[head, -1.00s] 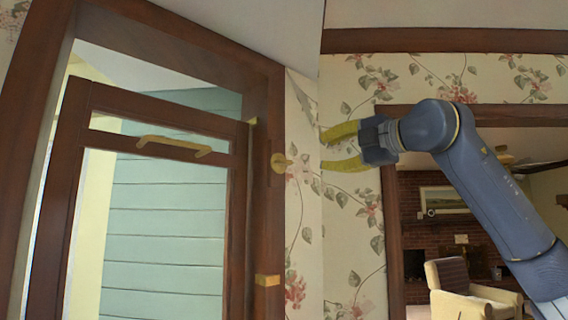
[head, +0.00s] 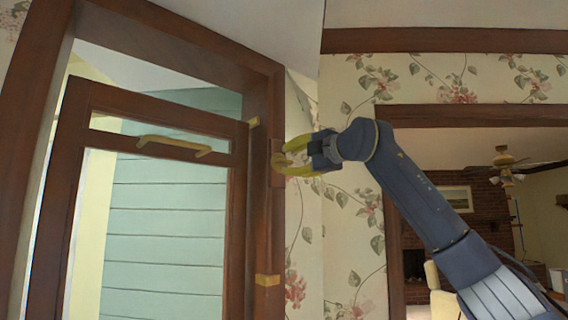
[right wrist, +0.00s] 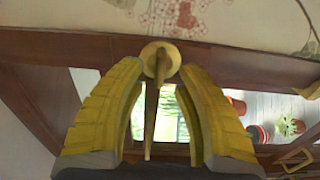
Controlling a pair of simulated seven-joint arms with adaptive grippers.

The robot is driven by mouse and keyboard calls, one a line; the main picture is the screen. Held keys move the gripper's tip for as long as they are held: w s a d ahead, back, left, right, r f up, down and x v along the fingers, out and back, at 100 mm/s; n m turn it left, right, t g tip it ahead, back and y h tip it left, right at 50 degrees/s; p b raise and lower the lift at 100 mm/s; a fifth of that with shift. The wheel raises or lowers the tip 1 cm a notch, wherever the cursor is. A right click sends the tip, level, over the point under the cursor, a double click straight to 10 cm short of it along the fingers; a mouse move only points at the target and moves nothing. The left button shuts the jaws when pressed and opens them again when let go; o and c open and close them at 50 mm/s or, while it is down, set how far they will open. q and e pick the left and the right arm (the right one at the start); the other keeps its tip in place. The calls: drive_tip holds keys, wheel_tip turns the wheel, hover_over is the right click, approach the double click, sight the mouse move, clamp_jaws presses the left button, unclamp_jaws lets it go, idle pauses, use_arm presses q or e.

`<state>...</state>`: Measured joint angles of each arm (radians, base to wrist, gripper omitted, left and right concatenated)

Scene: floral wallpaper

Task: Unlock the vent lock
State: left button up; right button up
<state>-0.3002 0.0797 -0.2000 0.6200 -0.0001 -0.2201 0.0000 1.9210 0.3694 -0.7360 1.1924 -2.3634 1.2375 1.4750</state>
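The vent lock is a brass round knob with a thin lever (right wrist: 158,62), fixed to the dark wooden frame right of the window sash. In the head view the lock (head: 278,161) is partly covered by my right gripper's yellow fingers. My right gripper (head: 288,158) is open with its fingertips at the lock, one above and one below it. In the right wrist view the gripper (right wrist: 160,68) has a finger on each side of the lever, with visible gaps. Contact with the knob cannot be told. My left gripper is out of view.
The brown-framed sash (head: 240,200) carries a brass handle (head: 174,146) and stands left of the lock. Brass pieces sit on the frame above and below it. Floral wallpaper (head: 350,215) is to the right, then a wide opening into a room with a brick wall (head: 480,205).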

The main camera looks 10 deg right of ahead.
sight(288, 161)
drive_tip(key=shift+x, duration=1.75)
drive_tip(key=shift+c, duration=0.3)
clamp_jaws()
